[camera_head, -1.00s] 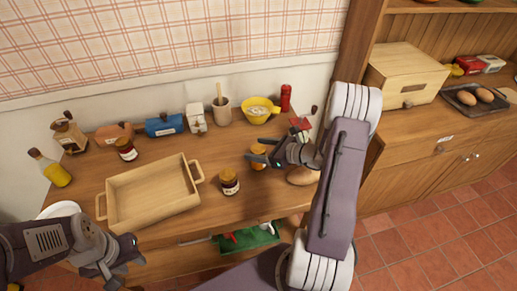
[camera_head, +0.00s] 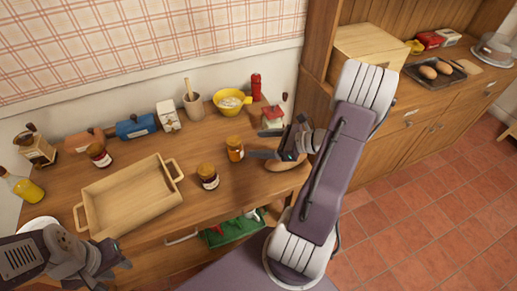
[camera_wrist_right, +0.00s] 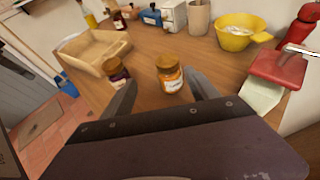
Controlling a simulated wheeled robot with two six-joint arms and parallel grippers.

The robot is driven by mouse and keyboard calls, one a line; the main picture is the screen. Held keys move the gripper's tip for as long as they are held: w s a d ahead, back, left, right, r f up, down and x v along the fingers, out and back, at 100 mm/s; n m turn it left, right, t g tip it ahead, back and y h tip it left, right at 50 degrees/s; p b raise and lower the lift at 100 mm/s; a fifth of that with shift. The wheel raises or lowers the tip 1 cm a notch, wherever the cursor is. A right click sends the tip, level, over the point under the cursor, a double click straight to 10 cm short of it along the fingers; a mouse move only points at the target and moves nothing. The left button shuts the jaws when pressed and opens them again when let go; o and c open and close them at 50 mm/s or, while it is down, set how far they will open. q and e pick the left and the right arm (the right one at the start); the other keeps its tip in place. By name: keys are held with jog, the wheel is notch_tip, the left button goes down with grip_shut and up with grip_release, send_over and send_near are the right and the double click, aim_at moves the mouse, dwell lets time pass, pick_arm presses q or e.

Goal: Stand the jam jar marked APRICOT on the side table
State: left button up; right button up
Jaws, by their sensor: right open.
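A jar with orange contents (camera_head: 235,152) and a brown lid stands upright on the wooden counter; its label is too small to read. It also shows in the right wrist view (camera_wrist_right: 171,80), ahead of and between my right gripper's fingers. My right gripper (camera_head: 257,144) is open and empty, just right of this jar. A darker jar (camera_head: 208,180) stands left of it, and another dark jar (camera_head: 98,155) stands at the back left. My left gripper (camera_head: 118,271) looks open and empty at the lower left. I cannot identify the side table for certain.
A wooden tray (camera_head: 82,217) lies left of the jars. A yellow bowl (camera_head: 228,108), a utensil crock (camera_head: 194,108) and a red mill (camera_head: 256,86) stand behind. A brown loaf or board lies under my right gripper. A wooden surface edge (camera_head: 509,131) shows at far right.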

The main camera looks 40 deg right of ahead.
jog(key=s+a+f+n+g, duration=0.1)
jog(key=s+a+n+g, duration=0.1)
jog(key=a+n+g, duration=0.1)
jog(key=s+a+f+n+g, duration=0.1)
jog(key=s+a+n+g, duration=0.2)
jog(key=a+n, duration=0.3)
jog(key=s+a+f+n+g, duration=0.2)
jog(key=s+a+n+g, duration=0.1)
jog(key=a+n+g, duration=0.1)
jog(key=shift+a+f, duration=0.1)
jog(key=shift+a, duration=0.25)
jog(key=n+h, duration=0.2)
jog(key=n, duration=0.3)
jog(key=n+h, duration=0.2)
jog(key=n, duration=0.3)
jog(key=a+n+h, duration=0.1)
jog(key=n+h, duration=0.2)
jog(key=n, duration=0.2)
jog(key=shift+s+a+r+n, duration=0.1)
jog(key=shift+s+r+n, duration=0.1)
jog(key=shift+s+n, duration=0.2)
